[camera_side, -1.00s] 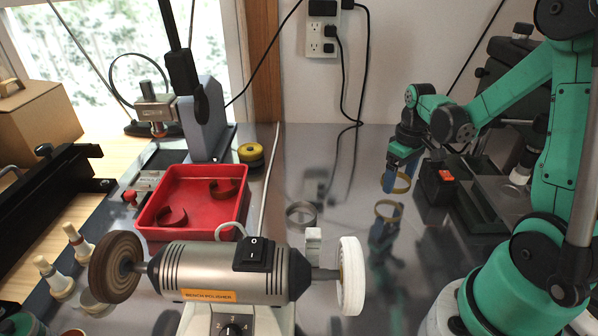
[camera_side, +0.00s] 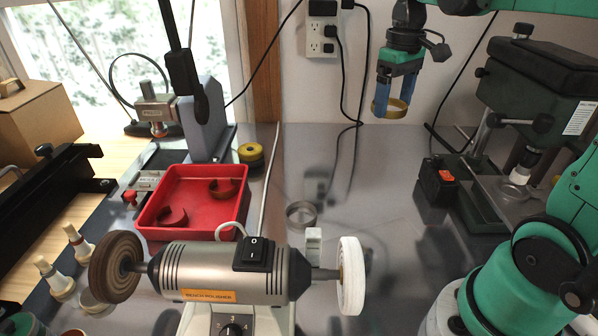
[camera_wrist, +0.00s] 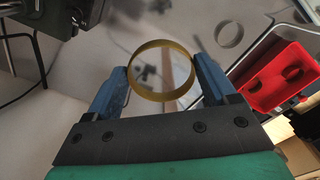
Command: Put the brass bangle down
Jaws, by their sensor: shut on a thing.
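My gripper (camera_side: 393,92) is high in the side view, in front of the wall, with its blue fingers pointing down. It is shut on the brass bangle (camera_side: 399,103), a thin yellow ring that hangs at the fingertips, clear of the table. In the wrist view, the bangle (camera_wrist: 160,97) sits between the two blue fingers of my gripper (camera_wrist: 160,66), with the grey surface seen through its open middle.
A bench polisher (camera_side: 215,272) stands in front. A grey ring (camera_side: 301,223) lies on the metal table (camera_side: 350,165). A dark drill press (camera_side: 530,85) stands at right. The middle of the table is mostly clear.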

